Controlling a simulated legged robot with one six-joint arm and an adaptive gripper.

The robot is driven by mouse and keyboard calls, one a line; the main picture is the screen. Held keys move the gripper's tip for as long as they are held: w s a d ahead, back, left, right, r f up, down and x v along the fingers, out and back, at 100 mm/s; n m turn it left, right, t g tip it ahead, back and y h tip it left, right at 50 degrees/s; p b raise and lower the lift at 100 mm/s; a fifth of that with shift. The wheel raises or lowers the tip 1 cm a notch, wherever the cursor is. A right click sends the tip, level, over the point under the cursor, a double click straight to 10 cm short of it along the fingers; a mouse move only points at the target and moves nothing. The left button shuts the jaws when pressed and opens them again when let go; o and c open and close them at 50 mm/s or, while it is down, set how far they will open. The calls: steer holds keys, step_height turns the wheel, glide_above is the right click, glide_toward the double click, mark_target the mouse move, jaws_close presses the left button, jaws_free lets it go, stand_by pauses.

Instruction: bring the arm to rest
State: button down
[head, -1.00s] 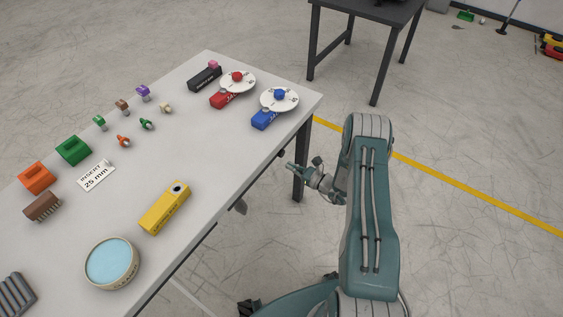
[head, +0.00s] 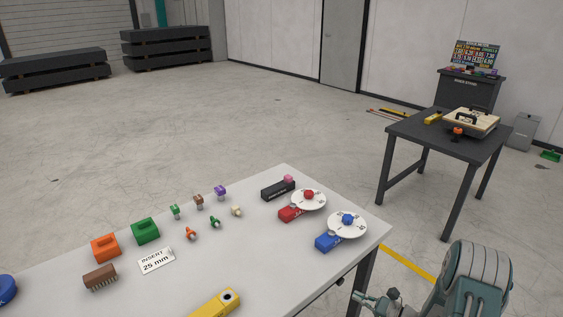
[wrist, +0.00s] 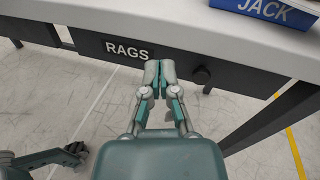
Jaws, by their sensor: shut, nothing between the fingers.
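My arm shows at the lower right of the head view, off the near right corner of the white table (head: 330,277). My gripper (wrist: 158,68) is in the middle of the wrist view with its fingertips together and nothing between them. It is in front of a dark drawer front labelled RAGS (wrist: 128,50), under the table edge. I cannot tell whether the fingertips touch the drawer front. In the head view only part of the gripper (head: 366,300) shows at the bottom edge.
A blue block (head: 328,242) and a red block (head: 290,214) with white discs stand near the table's right end. A yellow block (head: 214,306) lies at the near edge. A dark table (head: 412,129) stands behind at right. The floor between is clear.

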steer(key=s+a+r+n+g+h, duration=0.1)
steer(key=s+a+r+n+g, duration=0.25)
steer(key=r, duration=0.35)
steer(key=s+a+r+n+g+h, duration=0.1)
steer(key=s+a+r+n+g, duration=0.3)
steer(key=r, duration=0.3)
steer(key=s+a+r+n+g+h, duration=0.1)
steer(key=s+a+r+n+g, duration=0.1)
steer(key=a+r+n, duration=0.3)
steer(key=s+d+r+n+t+h, duration=0.3)
steer(key=s+r+n+h, duration=0.7)
steer(key=s+r, duration=0.4)
steer(key=shift+s+d+r+n+t+h, duration=0.25)
steer(key=shift+s+n+t, duration=0.5)
steer(key=shift+s, duration=1)
steer(key=shift+f, duration=0.1)
